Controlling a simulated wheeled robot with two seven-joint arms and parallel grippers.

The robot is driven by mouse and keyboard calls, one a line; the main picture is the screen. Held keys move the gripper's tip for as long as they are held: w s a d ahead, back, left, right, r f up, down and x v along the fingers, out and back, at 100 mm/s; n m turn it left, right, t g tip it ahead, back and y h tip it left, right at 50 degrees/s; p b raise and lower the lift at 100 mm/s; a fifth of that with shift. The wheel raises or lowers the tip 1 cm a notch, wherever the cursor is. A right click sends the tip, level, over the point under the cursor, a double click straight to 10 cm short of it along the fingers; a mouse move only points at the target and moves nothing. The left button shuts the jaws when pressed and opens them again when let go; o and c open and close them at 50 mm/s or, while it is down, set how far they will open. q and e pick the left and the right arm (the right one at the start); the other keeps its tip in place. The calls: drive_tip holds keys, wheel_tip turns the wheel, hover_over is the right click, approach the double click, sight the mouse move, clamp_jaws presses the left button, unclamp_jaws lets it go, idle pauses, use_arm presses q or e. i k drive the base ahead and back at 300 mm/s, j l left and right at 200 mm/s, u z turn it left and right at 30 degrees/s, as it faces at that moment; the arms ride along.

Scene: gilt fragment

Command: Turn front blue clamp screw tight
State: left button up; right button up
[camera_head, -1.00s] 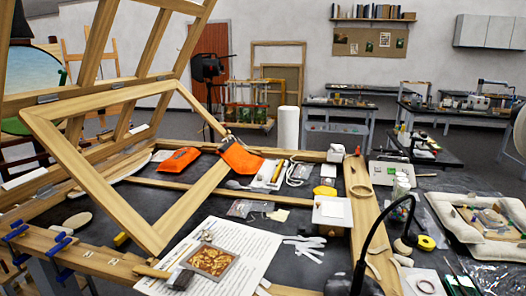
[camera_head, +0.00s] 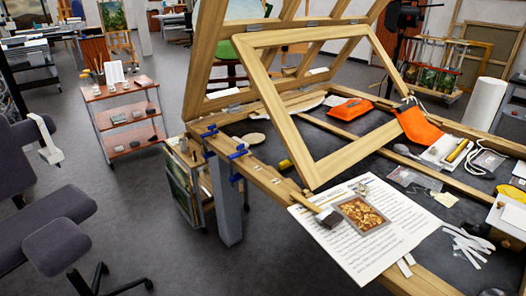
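Several small blue clamps sit on the left end of the wooden table frame. Neither of my grippers is in view.
A tilted wooden frame (camera_head: 262,85) rises over the table. A printed sheet (camera_head: 345,240) with a gilt fragment (camera_head: 361,213) and a brush (camera_head: 326,217) lies at the front. A red cart (camera_head: 125,140) and dark chair (camera_head: 55,235) stand left, with open floor between.

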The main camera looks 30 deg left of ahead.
sight(239, 147)
drive_tip(key=u, duration=1.2)
drive_tip(key=i+j+u, duration=0.05)
